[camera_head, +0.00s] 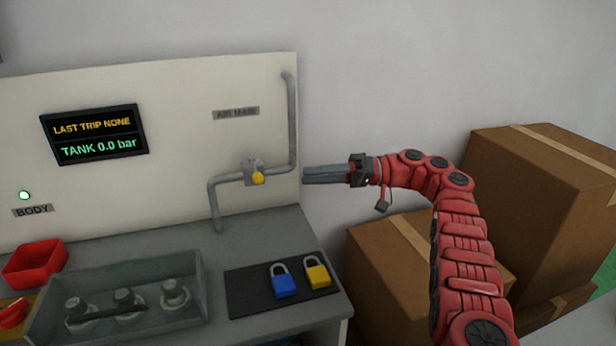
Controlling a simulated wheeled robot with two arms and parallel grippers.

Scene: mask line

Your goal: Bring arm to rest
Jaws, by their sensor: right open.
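My right arm is red and comes in from the lower right, arching up and bending to the left. Its gripper (318,174) points left, in the air just right of the panel's edge. The fingers look close together from this side, and nothing is seen held in them. The gripper is apart from the yellow valve knob (258,178) on the grey pipe (292,125). My left gripper is not in view.
A black mat (245,291) holds a blue padlock (283,282) and a yellow padlock (317,272). A grey tray (45,322) and a red bin (34,262) stand to the left. Cardboard boxes (540,200) stand behind and beside my right arm.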

